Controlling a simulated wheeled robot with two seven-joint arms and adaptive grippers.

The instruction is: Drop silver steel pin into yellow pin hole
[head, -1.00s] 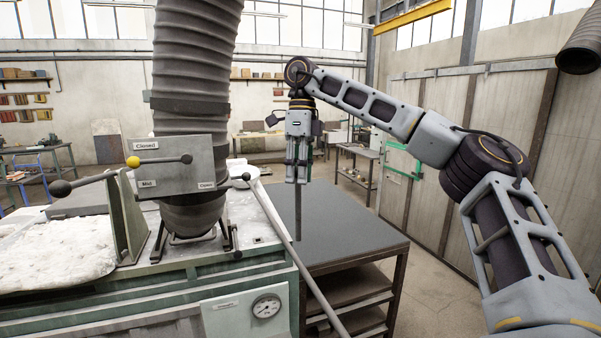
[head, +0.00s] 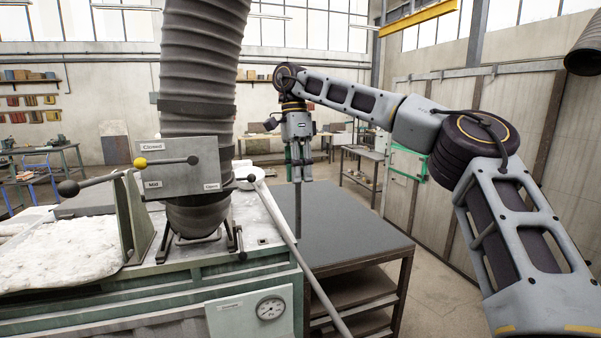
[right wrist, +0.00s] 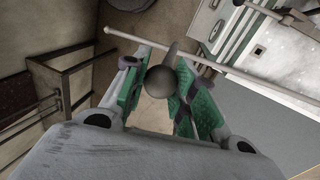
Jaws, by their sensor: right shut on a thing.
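My right gripper (head: 300,172) is shut on a dark grey metal pin (head: 298,210), which hangs upright below the fingers beside the machine, in front of the grey-topped table. In the right wrist view the pin's round ball head (right wrist: 160,82) sits between the green-padded fingers (right wrist: 163,92). I cannot make out a yellow pin hole. My left gripper is not in view.
The grey table (head: 350,235) has a bare top. Open floor lies to its right.

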